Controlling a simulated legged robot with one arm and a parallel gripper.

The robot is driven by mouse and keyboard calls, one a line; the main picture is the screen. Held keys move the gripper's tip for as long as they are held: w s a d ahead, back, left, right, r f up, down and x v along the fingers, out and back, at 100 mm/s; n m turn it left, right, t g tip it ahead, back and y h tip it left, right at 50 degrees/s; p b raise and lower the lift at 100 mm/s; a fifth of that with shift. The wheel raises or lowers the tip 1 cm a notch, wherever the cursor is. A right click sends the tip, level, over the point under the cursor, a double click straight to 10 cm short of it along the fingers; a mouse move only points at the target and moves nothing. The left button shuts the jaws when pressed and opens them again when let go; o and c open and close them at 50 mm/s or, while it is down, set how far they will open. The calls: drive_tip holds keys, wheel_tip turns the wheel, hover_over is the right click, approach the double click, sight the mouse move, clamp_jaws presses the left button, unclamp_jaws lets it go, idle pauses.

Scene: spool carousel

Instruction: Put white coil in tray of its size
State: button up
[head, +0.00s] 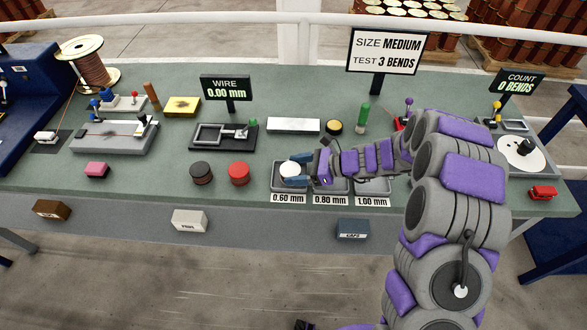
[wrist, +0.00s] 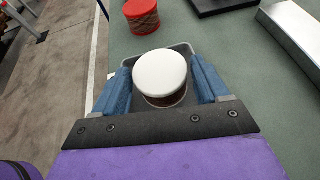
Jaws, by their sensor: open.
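The white coil (head: 290,168), with a white top and a brown wound side, sits in the 0.60 mm tray (head: 277,185) at the left of the row of three. My gripper (head: 296,170) is at this tray with its blue fingers open on either side of the coil. In the wrist view the coil (wrist: 160,76) lies between the two open fingers (wrist: 163,85), with the grey tray (wrist: 150,134) around it. I cannot tell whether a finger touches it. The 0.80 mm tray (head: 331,191) and 1.00 mm tray (head: 373,187) are partly hidden by my arm.
A red coil (head: 239,174) and a black coil (head: 201,173) stand left of the trays. A caliper (head: 221,135) under a display (head: 226,88) reading 0.00 mm is behind them. A sign (head: 388,51) reads size medium, test 3 bends. A count display (head: 520,82) reads 0 bends.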

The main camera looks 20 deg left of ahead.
drive_tip(key=p+v, duration=0.2)
drive_tip(key=v, duration=0.9)
drive_tip(key=shift+d, duration=0.15)
drive_tip(key=s+d+r+n+g+h, duration=0.1)
drive_tip(key=s+d+r+n+h, duration=0.15)
drive_tip(key=s+r+n, duration=0.45)
drive_tip(key=s+d+r+n+g+h, duration=0.2)
drive_tip(key=s+r+h, duration=0.15)
drive_tip(key=s, duration=0.75)
drive_tip(key=s+d+r+n+t+h, duration=0.2)
drive_tip(key=s+d+r+n+h, duration=0.2)
drive_tip(key=s+d, duration=1)
drive_tip(key=s+n+h, duration=0.3)
drive_tip(key=shift+d+n+t, duration=0.15)
drive_tip(key=shift+n+t, duration=0.15)
drive_tip(key=shift+n, duration=0.1)
drive_tip(key=shift+s, duration=0.1)
